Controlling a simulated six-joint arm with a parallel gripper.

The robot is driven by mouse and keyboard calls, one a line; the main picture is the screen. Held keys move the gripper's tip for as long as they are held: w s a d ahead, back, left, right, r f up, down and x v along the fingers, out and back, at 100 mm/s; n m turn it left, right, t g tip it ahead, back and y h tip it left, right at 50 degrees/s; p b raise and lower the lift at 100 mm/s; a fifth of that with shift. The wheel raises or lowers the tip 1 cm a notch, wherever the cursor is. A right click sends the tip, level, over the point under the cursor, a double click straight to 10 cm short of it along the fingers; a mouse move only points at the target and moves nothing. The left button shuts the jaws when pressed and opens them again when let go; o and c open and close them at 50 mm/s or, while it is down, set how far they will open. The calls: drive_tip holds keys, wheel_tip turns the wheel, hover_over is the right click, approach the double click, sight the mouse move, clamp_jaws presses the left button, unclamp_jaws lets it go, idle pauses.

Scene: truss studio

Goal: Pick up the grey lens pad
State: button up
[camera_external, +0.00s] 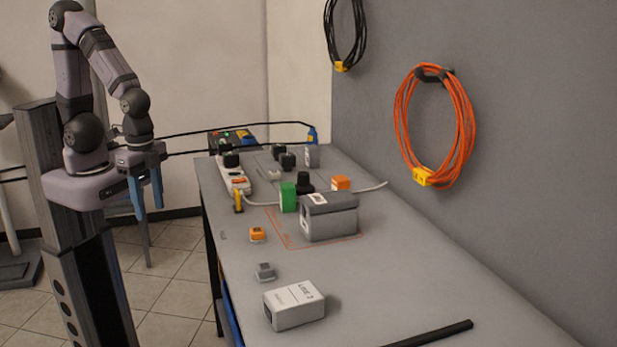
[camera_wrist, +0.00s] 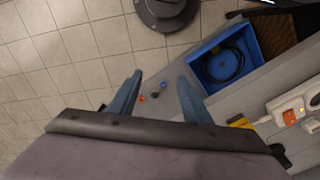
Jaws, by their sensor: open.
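A small grey block (camera_external: 265,271) lies on the grey bench (camera_external: 380,290) in the external view, between an orange block and the white box. It looks like the grey lens pad, but its label is too small to read. It cannot be made out in the wrist view. My gripper (camera_external: 149,207) is open and empty, with its blue fingers pointing down beside the bench's left edge, well away from the grey block.
A white labelled box (camera_external: 294,306) stands just in front of the grey block. An orange block (camera_external: 257,234), a grey case (camera_external: 330,217), a green block (camera_external: 288,197) and a power strip (camera_external: 236,178) lie farther back. A blue bin (camera_wrist: 224,58) holds a black cable.

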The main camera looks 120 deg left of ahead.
drive_tip(key=shift+w, duration=0.1)
drive_tip(key=n+t+y, duration=0.3)
drive_tip(key=n, duration=0.6)
approach(264, 266)
drive_tip(key=f, duration=0.2)
drive_tip(key=shift+p+x, duration=1.9)
drive_tip(key=shift+x, duration=1.55)
drive_tip(key=shift+w+a+r, duration=0.1)
drive_tip(key=shift+w+a, duration=0.1)
drive_tip(key=shift+c, duration=0.6)
drive_tip(key=c, duration=1)
